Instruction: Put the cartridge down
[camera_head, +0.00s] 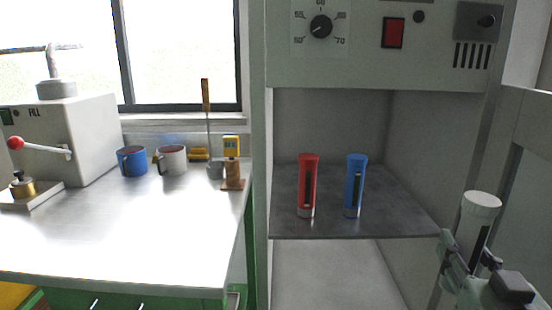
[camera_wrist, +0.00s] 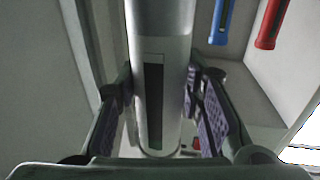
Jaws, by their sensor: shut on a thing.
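A white cartridge (camera_head: 478,222) with a dark slot window is held upright, slightly tilted, by my gripper (camera_head: 468,262) at the lower right of the head view. In the wrist view the cartridge (camera_wrist: 163,75) stands between the two padded fingers of my gripper (camera_wrist: 162,108), which are shut on it. It is in front of and right of the grey shelf (camera_head: 400,215), apart from it. A red cartridge (camera_head: 308,185) and a blue cartridge (camera_head: 355,185) stand upright on the shelf. They also show in the wrist view, red (camera_wrist: 270,22) and blue (camera_wrist: 221,20).
The shelf is bare right of the blue cartridge. A control panel (camera_head: 445,60) hangs above it, with cabinet walls at its sides. At left, a steel table (camera_head: 130,225) holds a blue mug (camera_head: 131,161), a grey mug (camera_head: 172,161) and a filling machine (camera_head: 75,135).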

